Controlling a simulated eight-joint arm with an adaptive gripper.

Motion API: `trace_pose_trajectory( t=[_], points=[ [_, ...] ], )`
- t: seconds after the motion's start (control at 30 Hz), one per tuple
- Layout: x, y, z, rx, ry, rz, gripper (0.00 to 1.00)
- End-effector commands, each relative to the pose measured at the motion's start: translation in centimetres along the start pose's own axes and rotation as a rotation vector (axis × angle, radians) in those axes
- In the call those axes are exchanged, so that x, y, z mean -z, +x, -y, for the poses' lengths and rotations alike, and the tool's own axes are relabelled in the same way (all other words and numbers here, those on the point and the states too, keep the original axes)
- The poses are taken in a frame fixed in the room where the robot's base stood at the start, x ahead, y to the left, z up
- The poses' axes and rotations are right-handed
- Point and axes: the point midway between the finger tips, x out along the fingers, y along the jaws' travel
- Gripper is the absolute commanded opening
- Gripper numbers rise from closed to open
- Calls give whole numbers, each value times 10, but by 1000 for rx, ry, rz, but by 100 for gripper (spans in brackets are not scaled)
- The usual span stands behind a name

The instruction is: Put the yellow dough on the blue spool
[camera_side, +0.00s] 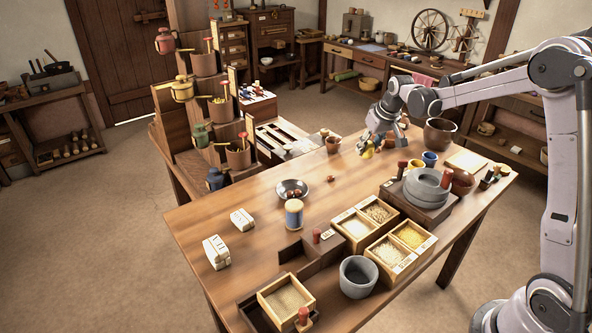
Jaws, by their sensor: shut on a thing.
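My gripper (371,147) is over the far part of the wooden table, pointing down, shut on the yellow dough (366,154). The dough is small and partly hidden by the fingers. I cannot tell whether it touches the table. The blue spool (294,215) stands upright on the table, left of and nearer than my gripper.
A metal bowl (291,189) stands just behind the spool. A small reddish-brown thing (330,179) lies between spool and gripper. Grain boxes (385,254), a stone quern (424,190) and a grey mortar (358,276) fill the right and front. White packets (216,251) lie left. The middle is mostly clear.

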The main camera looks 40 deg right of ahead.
Motion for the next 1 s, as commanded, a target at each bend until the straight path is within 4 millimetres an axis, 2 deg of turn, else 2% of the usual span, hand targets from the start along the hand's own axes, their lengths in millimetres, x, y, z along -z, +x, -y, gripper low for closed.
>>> trace_pose_trajectory(
  t=[0.03, 0.2, 0.3, 0.47, 0.63, 1.0],
  points=[
    [-4, -7, 23, 30, -73, 0, 4],
    [-17, -27, 84, 120, -290, 0, 4],
    [-25, -36, 107, 157, -380, 0, 4],
    [-32, -43, 128, 189, -458, -1, 4],
    [-34, -32, 150, 197, -478, 0, 4],
    [-36, 14, 220, 195, -475, -1, 4]
  ],
)
